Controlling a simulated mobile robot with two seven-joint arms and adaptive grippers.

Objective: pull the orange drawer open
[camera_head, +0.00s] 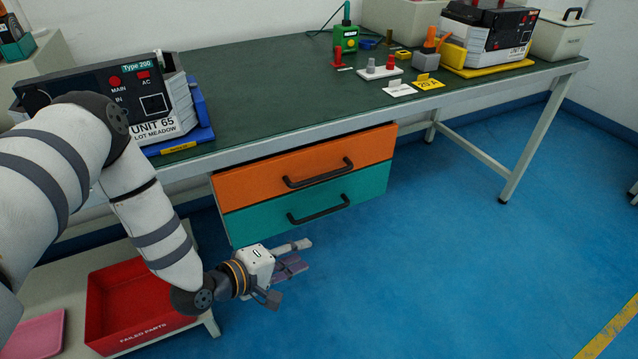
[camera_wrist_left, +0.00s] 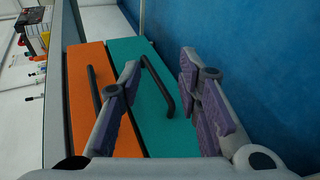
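The orange drawer (camera_head: 260,182) hangs under the green-topped bench, and its front looks shut, flush above the teal drawer (camera_head: 360,190). Its black bar handle (camera_head: 318,174) runs across the front. My left gripper (camera_head: 298,257) is in front of and below the drawers, apart from both handles. In the left wrist view the orange drawer (camera_wrist_left: 82,120) is at the left and its handle (camera_wrist_left: 93,88) shows beside a finger. There the left gripper (camera_wrist_left: 165,105) has its two purple-padded fingers spread with nothing between them, the teal drawer behind. My right gripper is not in view.
The bench top (camera_head: 270,85) holds a Unit 65 power box (camera_head: 150,105) at left and several small parts at right. A red failed parts bin (camera_head: 130,305) stands on a low table beside my left arm. Blue floor (camera_head: 450,270) is clear at right.

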